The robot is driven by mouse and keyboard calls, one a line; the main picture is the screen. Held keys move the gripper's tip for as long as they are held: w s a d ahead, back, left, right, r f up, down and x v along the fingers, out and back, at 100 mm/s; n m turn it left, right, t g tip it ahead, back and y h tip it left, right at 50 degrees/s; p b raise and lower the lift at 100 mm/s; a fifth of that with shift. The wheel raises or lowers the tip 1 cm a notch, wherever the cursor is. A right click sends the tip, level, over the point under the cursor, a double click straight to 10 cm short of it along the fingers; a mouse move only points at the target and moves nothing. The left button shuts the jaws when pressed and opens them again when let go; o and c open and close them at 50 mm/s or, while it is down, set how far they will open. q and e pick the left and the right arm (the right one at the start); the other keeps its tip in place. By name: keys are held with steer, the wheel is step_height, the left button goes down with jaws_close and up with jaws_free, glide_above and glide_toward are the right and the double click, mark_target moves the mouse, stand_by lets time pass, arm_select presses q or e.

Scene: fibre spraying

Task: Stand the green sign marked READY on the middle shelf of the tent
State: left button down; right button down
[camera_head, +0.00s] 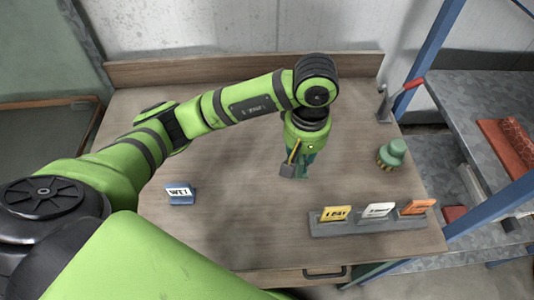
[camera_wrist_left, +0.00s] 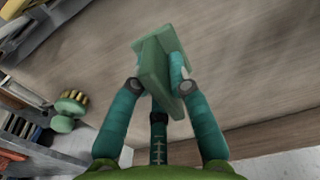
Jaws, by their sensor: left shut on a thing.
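The green sign (camera_wrist_left: 152,62) is between the teal fingers of my left gripper (camera_wrist_left: 158,84) in the left wrist view. The gripper is shut on it. Its lettering does not show there. In the head view my left gripper (camera_head: 303,160) points down over the wooden table, right of the middle, and hides most of the sign; a small green part (camera_head: 303,175) shows below the fingers. I cannot tell whether the sign touches the table. The tent and its middle shelf are not recognisable in either view. My right gripper is not in view.
A blue WET sign (camera_head: 180,194) stands at the table's left. A grey holder (camera_head: 350,228) with yellow, white and orange signs is at the front right.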

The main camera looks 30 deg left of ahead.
arm_select(q)
steer(key=p, duration=0.2)
glide_above(272, 173)
step_height(272, 173, down, 4)
steer(key=shift+s, duration=0.1)
step_height(272, 173, down, 4)
steer(key=shift+d+r+p, duration=0.1)
steer(key=shift+p, duration=0.95)
steer(key=shift+f+b, duration=0.35)
steer(key=shift+f, duration=0.05)
steer(key=c, duration=1.2)
jaws_free()
steer(key=shift+r, duration=0.1)
